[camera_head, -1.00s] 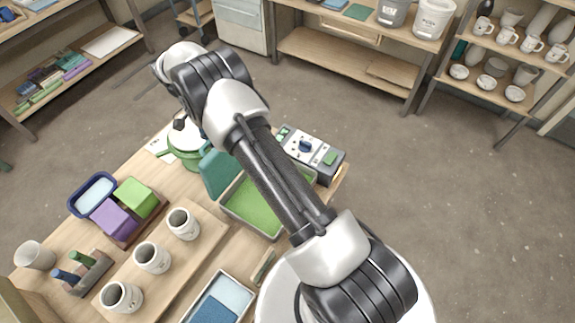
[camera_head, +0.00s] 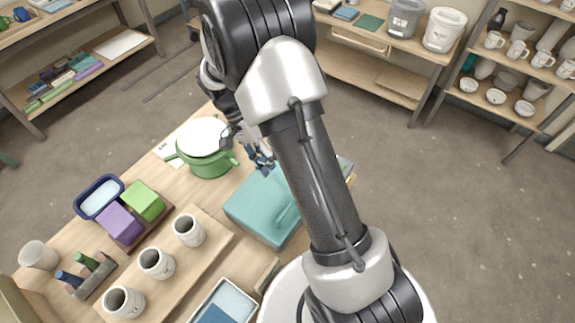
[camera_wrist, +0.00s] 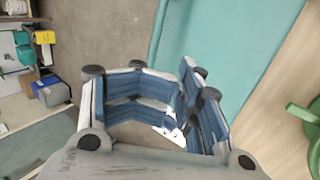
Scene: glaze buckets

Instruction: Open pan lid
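A round green pan (camera_head: 208,165) stands on the table with its white lid (camera_head: 203,137) on it. A flat teal lid (camera_head: 248,203) lies over the rectangular tray to its right; a raised bar runs along its right part. My gripper (camera_head: 262,160), with blue finger pads, is above the far edge of the teal lid, right of the pan and apart from it. The teal lid (camera_wrist: 225,45) fills the top there, and a green pan handle (camera_wrist: 303,112) shows at the right edge.
Several white cups (camera_head: 157,262) stand on a board at the front. Purple (camera_head: 120,222) and green (camera_head: 143,201) blocks, a blue-rimmed dish (camera_head: 99,197) and a tool rack (camera_head: 87,272) are at the left. Shelves line the back; the floor between is clear.

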